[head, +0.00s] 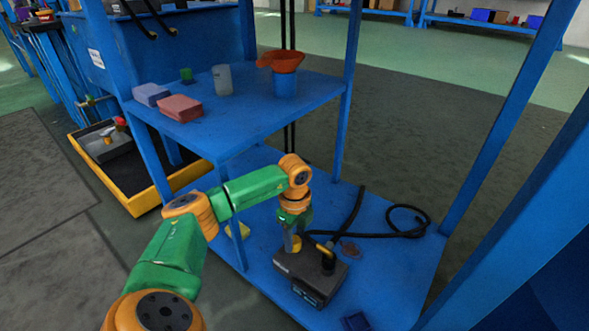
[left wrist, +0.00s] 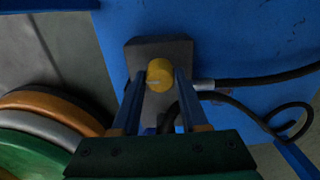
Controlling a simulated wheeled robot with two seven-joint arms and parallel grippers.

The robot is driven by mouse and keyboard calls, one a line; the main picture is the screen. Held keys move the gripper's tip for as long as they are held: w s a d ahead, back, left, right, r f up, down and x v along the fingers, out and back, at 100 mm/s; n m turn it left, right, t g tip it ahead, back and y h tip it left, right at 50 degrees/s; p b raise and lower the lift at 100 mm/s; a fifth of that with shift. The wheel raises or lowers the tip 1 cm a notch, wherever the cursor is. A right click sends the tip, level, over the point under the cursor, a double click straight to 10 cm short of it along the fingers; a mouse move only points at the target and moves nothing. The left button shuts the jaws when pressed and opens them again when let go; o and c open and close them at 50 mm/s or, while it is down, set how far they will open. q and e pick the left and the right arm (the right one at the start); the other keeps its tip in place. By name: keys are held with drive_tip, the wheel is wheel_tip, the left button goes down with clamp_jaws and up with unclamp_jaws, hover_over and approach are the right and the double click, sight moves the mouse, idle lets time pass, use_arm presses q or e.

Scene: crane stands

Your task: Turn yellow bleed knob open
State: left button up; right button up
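The yellow bleed knob (left wrist: 160,74) is a round cap with a pale line across it, on top of a dark grey box-shaped unit (left wrist: 160,48). In the head view the dark unit (head: 308,276) sits on the lower blue shelf, and the yellow knob (head: 293,244) rises from its left part. My left gripper (head: 292,228) points down right at the knob. In the left wrist view its two fingers stand apart, one on each side of the knob, with narrow gaps showing. I cannot tell how far down the fingers reach. My right gripper is out of view.
A black hose (head: 385,235) runs from the unit across the lower shelf (head: 400,270). The upper shelf (head: 240,125) holds two sponge-like blocks (head: 180,108), a grey cup (head: 222,80) and a blue cup with an orange funnel (head: 280,62). Blue posts (head: 345,100) frame the stand.

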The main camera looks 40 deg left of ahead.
use_arm(q)
clamp_jaws()
